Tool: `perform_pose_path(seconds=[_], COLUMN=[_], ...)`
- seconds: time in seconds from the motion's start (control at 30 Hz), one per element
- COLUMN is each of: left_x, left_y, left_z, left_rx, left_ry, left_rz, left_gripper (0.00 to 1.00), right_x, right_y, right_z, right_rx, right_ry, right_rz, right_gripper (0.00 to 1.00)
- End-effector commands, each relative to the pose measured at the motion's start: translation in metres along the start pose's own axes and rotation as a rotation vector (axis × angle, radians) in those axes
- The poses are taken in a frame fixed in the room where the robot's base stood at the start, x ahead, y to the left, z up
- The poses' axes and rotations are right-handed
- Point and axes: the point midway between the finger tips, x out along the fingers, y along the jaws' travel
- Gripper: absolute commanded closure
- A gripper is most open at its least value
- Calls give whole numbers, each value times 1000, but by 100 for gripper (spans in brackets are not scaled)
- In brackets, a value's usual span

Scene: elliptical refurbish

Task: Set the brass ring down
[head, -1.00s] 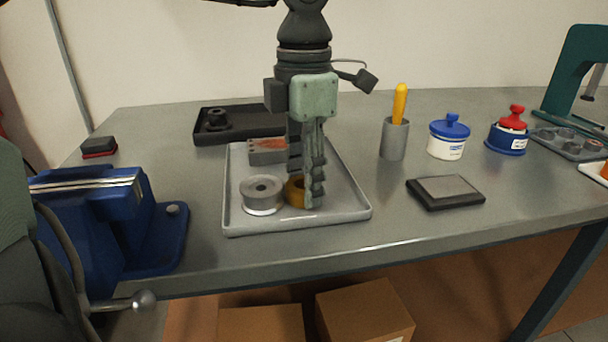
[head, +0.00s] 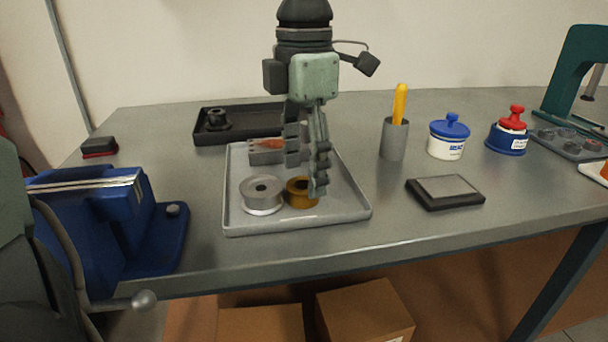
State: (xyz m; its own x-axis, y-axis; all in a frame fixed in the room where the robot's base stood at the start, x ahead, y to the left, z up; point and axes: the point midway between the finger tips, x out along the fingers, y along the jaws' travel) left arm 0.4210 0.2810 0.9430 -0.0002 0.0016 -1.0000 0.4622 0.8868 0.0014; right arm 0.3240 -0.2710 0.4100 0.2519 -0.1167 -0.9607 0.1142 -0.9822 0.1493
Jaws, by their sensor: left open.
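The brass ring (head: 299,194) sits in the grey tray (head: 345,212), right beside a silver flanged part (head: 262,193). My left gripper (head: 307,180) points down over the tray from above. Its fingers are spread open, and one finger covers the right side of the brass ring in the picture. I cannot tell whether a finger touches the ring. The right gripper is not in view.
A grey block with an orange-tipped item (head: 265,144) lies at the tray's back. Behind is a black tray (head: 240,128). A blue vise (head: 100,230) stands left; a grey cup (head: 394,140), a black pad (head: 445,191) and lidded pots (head: 448,140) stand right.

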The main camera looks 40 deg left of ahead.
Motion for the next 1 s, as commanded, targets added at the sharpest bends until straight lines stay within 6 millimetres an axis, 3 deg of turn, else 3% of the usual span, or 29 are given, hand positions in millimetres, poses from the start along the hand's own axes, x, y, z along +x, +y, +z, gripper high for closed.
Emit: perform_pose_path(seconds=[0.2,0.4,0.6,1.0], left_x=[-51,-85,-98,-99], left_y=[1,0,0,0], left_z=[1,1,0,0], left_rx=[-2,0,1,1], left_ry=[-5,-3,-1,0], left_rz=[3,2,-1,-1], left_gripper=[38,38,38,38], right_x=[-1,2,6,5], right_y=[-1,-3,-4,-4], right_z=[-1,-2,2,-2], right_rx=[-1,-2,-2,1], right_ry=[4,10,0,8], right_rz=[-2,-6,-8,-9], right_gripper=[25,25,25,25])
